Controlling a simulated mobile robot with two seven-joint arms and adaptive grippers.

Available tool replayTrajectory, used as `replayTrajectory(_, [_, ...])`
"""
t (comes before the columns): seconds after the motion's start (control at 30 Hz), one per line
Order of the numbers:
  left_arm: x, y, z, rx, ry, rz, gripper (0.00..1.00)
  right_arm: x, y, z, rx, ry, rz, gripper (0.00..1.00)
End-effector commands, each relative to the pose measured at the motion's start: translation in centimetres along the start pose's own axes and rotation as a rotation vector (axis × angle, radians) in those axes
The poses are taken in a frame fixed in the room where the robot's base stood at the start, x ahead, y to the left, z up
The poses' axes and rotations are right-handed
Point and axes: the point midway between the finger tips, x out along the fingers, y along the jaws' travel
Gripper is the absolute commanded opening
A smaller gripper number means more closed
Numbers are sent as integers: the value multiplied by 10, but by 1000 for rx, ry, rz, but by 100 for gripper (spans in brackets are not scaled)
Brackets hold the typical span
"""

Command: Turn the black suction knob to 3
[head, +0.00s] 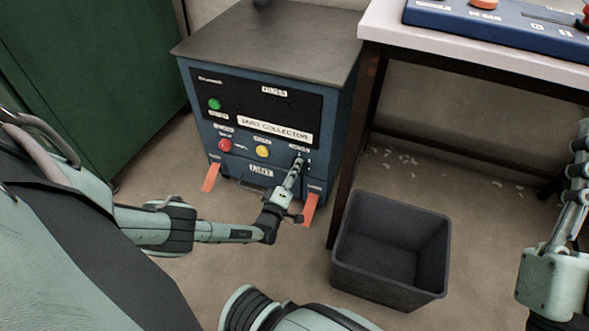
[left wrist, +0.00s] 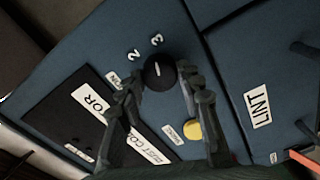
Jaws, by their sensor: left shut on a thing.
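The black suction knob (left wrist: 154,82) is on the blue panel of the dust collector (head: 210,138), at the panel's lower right in the head view. In the left wrist view its white mark points roughly at the printed 3 (left wrist: 156,40), with the 2 (left wrist: 133,54) to its left. My left gripper (head: 299,163) reaches the knob and hides it in the head view. Its fingers stand on both sides of the knob in the left wrist view, shut on it. My right gripper (head: 579,165) hangs at the right edge, away from the panel; its opening is unclear.
A green button (head: 214,104), a red button (head: 225,145) and a yellow button (head: 262,151) are on the same panel. A dark open bin (head: 345,262) stands on the floor to the right. A table (head: 455,50) is at the upper right, with a green cabinet (head: 90,70) at left.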

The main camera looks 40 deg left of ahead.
Motion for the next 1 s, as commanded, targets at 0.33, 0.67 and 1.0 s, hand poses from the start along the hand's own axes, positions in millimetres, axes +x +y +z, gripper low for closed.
replayTrajectory(0.33, [0, 0, -1, 157, 0, 0, 7, -2, -2, 10, 4, -62, -1, 0])
replayTrajectory(0.67, [0, 0, -1, 192, 1, 0, 7, -1, -2, 10, 3, -70, -3, 0])
replayTrajectory(1.0, [0, 0, -1, 191, 0, 0, 44, -1, -2, 9, 2, -67, -3, 0])
